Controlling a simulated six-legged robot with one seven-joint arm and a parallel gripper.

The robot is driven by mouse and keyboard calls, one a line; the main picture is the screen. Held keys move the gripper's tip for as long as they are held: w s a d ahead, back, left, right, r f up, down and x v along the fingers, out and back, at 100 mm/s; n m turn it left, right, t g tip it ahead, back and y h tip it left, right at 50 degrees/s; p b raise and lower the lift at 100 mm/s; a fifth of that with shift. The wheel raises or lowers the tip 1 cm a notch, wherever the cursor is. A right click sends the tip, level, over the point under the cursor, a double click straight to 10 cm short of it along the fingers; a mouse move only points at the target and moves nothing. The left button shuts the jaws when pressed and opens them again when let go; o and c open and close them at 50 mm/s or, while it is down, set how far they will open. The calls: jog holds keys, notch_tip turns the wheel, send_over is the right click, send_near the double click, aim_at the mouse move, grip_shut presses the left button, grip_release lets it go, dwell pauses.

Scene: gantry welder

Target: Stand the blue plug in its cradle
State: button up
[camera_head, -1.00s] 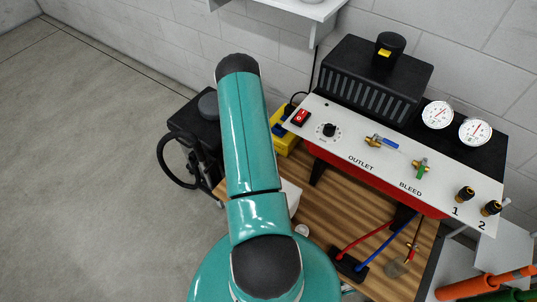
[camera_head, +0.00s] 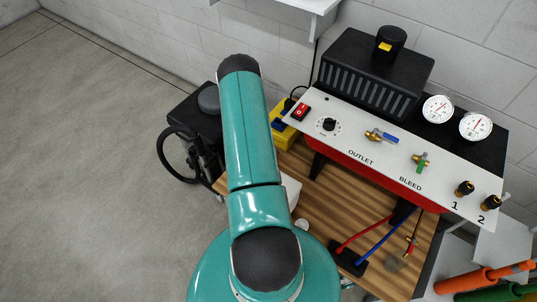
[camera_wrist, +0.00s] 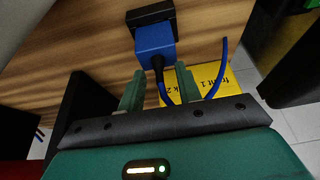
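In the head view my arm hides the gripper, and I cannot make out the plug there for certain.
A yellow card (camera_wrist: 208,80) with print lies beside the right finger. In the head view, the control panel (camera_head: 385,150) with valves and gauges stands over the wooden bench (camera_head: 340,205). A black rack (camera_head: 347,262) holds red and blue handles. Open floor lies left.

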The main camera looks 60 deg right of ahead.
jog(key=s+v, duration=0.1)
jog(key=v, duration=1.2)
jog(key=shift+w+r, duration=0.4)
jog(key=shift+w, duration=0.05)
jog(key=shift+a, duration=0.1)
